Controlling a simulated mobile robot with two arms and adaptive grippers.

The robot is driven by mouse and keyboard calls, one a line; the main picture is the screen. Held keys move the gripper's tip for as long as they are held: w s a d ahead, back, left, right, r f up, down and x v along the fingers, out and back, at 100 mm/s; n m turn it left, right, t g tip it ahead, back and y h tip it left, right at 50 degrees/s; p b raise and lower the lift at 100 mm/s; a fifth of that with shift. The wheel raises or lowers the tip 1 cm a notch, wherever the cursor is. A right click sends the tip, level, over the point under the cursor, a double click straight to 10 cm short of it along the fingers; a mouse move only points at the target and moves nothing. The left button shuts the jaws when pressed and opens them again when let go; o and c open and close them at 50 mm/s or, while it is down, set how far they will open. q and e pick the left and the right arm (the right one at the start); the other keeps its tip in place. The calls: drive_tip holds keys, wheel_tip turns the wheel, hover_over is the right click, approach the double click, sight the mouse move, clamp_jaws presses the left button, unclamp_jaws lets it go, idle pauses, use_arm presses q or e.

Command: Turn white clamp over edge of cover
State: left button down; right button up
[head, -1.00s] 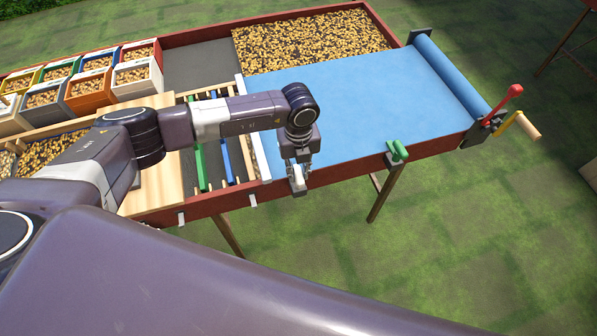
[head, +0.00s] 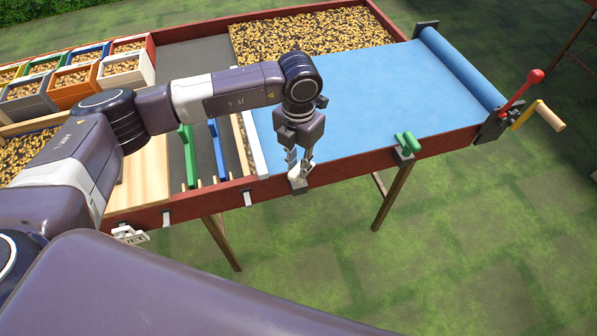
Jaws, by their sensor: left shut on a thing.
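The blue cover (head: 370,95) lies flat over the right half of the red-framed drying table, unrolled from a roll at the right end. The white clamp (head: 296,182) is at the table's front rim, close to the cover's front left corner. My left gripper (head: 298,170) points down over it and is shut on it. The fingers hide part of the clamp, so I cannot tell whether its arm lies over the cover's edge. A pale metal linkage beside my body at lower left looks like part of my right gripper (head: 131,234); its jaws are not clear.
A green clamp (head: 407,144) sits on the front rim to the right. A red lever (head: 521,91) and a crank with a wooden handle (head: 550,116) stand at the right end. Bean boxes (head: 75,83) are at left. Free grass lies in front.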

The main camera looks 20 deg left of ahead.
sight(298, 167)
use_arm(q)
drive_tip(key=m+b, duration=0.5)
drive_tip(key=b, duration=0.1)
drive_tip(key=shift+f, duration=0.15)
drive_tip(key=shift+r+m+b, duration=0.2)
drive_tip(key=shift+m+b, duration=0.85)
drive_tip(key=shift+m, duration=0.05)
drive_tip(key=c, duration=1.8)
unclamp_jaws()
wheel_tip(298, 167, up, 12)
